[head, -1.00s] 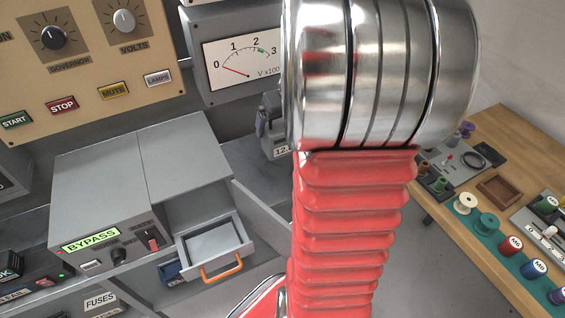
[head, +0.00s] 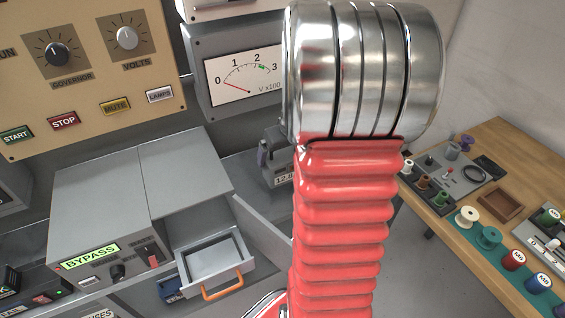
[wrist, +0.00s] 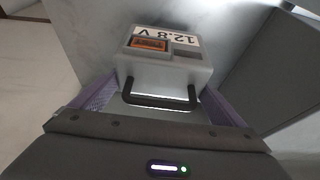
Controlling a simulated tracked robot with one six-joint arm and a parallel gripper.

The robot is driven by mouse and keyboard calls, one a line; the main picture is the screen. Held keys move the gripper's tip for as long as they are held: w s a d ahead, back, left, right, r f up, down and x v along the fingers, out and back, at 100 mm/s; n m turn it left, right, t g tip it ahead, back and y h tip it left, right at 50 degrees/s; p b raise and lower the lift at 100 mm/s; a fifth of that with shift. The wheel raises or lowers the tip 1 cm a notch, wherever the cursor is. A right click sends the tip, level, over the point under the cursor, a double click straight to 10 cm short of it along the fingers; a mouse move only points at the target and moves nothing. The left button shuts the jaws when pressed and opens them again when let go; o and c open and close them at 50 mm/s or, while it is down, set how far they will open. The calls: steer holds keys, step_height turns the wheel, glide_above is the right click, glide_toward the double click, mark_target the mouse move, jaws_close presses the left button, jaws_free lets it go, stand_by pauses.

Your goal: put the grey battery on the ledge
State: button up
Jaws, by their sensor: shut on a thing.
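The grey battery (head: 279,166) carries a 12.8 V label and is partly hidden by my red arm in the head view. In the wrist view the battery (wrist: 172,70) shows its black handle and its label upside down. My gripper (wrist: 155,95) is shut on it, with a purple finger on each side. A grey surface (head: 238,172), which may be the ledge, lies behind and beside the battery under the meter. I cannot tell whether the battery's underside touches it.
A grey BYPASS unit (head: 95,205) stands at the left, with an open drawer (head: 213,262) with an orange handle below right. A meter (head: 240,78) hangs above the battery. A wooden bench (head: 500,150) with spools and a tray stands at the right.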

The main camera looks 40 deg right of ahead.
mark_target(282, 162)
stand_by(0.3)
steer(key=shift+f, duration=1.9)
steer(key=o, duration=1.5)
steer(key=shift+f, duration=0.15)
steer(key=shift+o, duration=0.2)
steer(key=v, duration=1.2)
steer(key=shift+s, duration=0.1)
